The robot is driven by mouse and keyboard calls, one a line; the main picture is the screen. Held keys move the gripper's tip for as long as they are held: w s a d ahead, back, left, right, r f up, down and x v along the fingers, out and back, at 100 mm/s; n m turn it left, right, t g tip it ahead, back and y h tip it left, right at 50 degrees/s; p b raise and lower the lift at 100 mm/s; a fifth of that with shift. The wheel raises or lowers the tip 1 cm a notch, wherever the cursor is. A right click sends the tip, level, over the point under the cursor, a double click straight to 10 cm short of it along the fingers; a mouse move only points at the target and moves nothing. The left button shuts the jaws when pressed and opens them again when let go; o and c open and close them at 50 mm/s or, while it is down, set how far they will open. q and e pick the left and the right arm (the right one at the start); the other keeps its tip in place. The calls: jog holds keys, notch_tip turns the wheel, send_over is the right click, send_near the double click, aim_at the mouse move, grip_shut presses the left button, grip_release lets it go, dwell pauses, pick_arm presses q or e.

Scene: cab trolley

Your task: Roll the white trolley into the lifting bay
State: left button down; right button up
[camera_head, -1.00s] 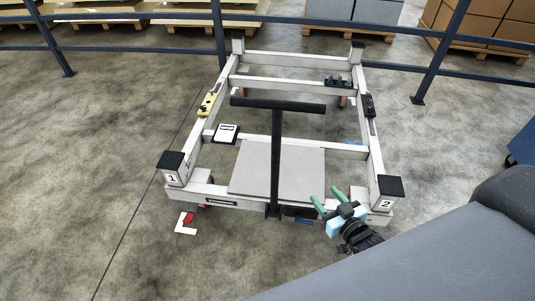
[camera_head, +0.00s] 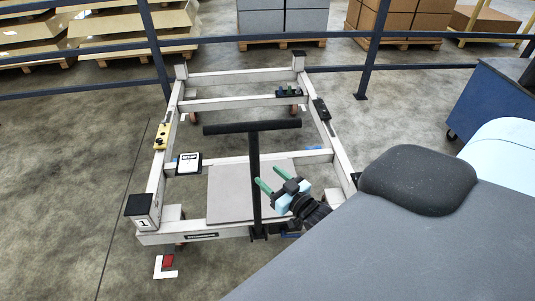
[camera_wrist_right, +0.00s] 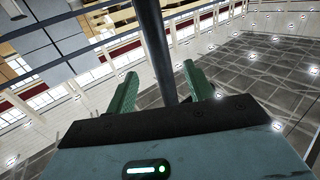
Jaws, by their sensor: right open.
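The white trolley (camera_head: 228,77) is an open rectangular frame on casters, standing on the concrete floor in the head view. A black T-shaped handle rises from its near end, with a crossbar (camera_head: 252,127) on top of a post (camera_head: 254,180). My right gripper (camera_head: 263,188), with green fingers, is open beside the lower post. In the right wrist view the dark post (camera_wrist_right: 157,50) passes up between the two open green fingers (camera_wrist_right: 160,88); contact cannot be told. The near right corner of the trolley is hidden behind my arm. My left gripper is not in view.
A dark blue rail (camera_head: 166,50) runs behind the trolley, with pallets of boxes (camera_head: 410,18) beyond. A blue cabinet (camera_head: 490,100) on casters stands at the right. White and red floor marks (camera_head: 165,267) lie by the near left corner. Floor at the left is clear.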

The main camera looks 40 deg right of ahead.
aim_at(258, 166)
jog(key=shift+w+a, duration=0.15)
jog(key=shift+w, duration=3.75)
grip_shut()
